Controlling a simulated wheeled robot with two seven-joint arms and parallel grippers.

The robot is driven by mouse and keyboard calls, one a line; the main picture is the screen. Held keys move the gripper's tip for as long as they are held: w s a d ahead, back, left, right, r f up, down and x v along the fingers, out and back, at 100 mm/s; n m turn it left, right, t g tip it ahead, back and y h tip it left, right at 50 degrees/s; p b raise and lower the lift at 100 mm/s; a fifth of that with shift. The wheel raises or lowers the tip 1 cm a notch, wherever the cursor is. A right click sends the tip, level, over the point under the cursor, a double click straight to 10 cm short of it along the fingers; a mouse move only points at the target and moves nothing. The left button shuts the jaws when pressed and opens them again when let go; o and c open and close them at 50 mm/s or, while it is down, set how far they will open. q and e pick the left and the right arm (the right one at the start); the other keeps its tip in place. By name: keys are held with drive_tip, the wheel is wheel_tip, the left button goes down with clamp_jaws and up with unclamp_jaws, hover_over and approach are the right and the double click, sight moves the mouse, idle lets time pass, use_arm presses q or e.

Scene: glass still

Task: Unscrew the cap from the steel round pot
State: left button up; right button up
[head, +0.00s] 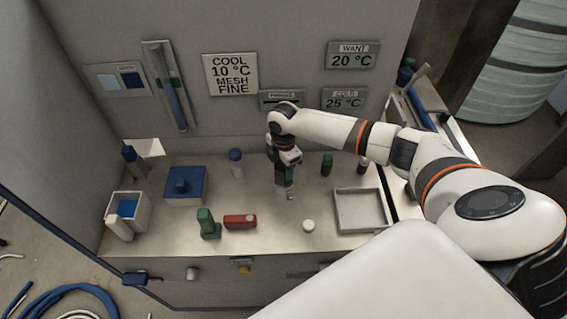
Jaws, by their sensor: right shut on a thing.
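My right gripper (287,188) points down over the middle of the bench. It is shut on a small pale piece (290,196) at its fingertips, close to the bench top. The arm and fingers hide most of this piece, so I cannot tell whether it is the steel round pot or its cap. No other thing can be clearly told as the steel pot. A small round whitish piece (309,226) lies on the bench to the right of and nearer than the gripper. My left gripper is not in view.
A grey tray (338,230) stands at right. Left of the gripper are a red block (240,221), a green piece (207,222), a blue-topped vessel (236,162), a blue box (200,200) and a white bin (138,219). A dark green bottle (326,165) stands behind, near the wall.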

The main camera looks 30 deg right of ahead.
drive_tip(key=n, duration=0.6)
drive_tip(key=shift+n+b, duration=0.45)
drive_tip(key=shift+n, duration=0.65)
drive_tip(key=n, duration=0.3)
drive_tip(key=shift+r+n, duration=0.1)
drive_tip(key=shift+n, duration=0.3)
drive_tip(key=o, duration=1.2)
drive_tip(key=shift+o, duration=0.2)
